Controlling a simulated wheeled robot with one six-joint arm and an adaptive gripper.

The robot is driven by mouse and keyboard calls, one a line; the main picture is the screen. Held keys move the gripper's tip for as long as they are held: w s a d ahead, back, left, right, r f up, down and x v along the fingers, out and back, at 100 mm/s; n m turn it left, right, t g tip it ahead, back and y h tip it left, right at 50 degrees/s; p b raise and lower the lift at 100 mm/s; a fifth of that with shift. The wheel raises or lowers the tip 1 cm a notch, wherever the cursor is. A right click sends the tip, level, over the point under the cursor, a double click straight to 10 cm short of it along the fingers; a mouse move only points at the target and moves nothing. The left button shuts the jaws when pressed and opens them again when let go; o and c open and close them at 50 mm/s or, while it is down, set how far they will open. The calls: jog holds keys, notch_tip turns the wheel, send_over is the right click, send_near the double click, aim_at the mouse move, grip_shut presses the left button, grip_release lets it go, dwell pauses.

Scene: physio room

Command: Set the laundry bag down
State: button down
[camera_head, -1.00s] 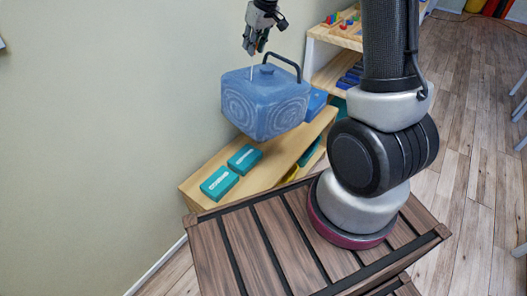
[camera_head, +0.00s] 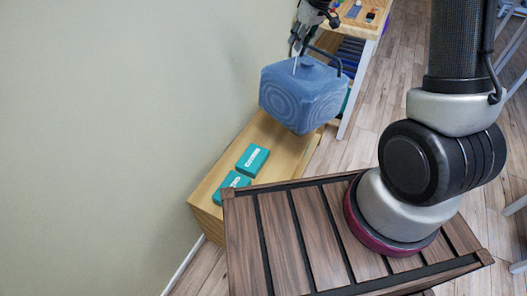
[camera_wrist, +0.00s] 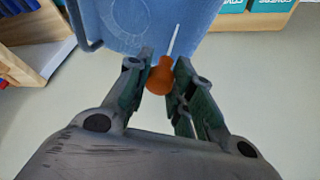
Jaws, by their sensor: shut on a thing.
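The laundry bag is a blue, box-shaped thing (camera_head: 303,95) with pale ring patterns and a dark loop handle.
The low wooden bench (camera_head: 213,217) stands along the wall with two teal boxes (camera_head: 253,158) on its near part. A shelf unit (camera_head: 366,28) with small items stands behind. A slatted brown wooden surface (camera_head: 270,235) is in the foreground. Open floor lies right.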

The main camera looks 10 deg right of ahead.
aim_at(275, 85)
jog(key=a+f+n, duration=0.1)
jog(key=a+f, duration=0.1)
jog(key=w+a+f+n, duration=0.1)
jog(key=a+f+n, duration=0.1)
jog(key=a+f, duration=0.1)
jog(key=a+f+n, duration=0.1)
jog(key=a+f, duration=0.1)
jog(key=shift+w+a+f+n+y, duration=0.15)
jog(key=shift+w+f+n+y, duration=0.15)
jog(key=shift+w+f+y, duration=0.1)
jog(key=shift+s+a+f, duration=0.1)
jog(key=shift+f, duration=5)
jog(key=c, duration=1.3)
grip_release()
jog(key=shift+s+f, duration=0.1)
jog(key=shift+s, duration=0.05)
jog(key=shift+o, duration=0.3)
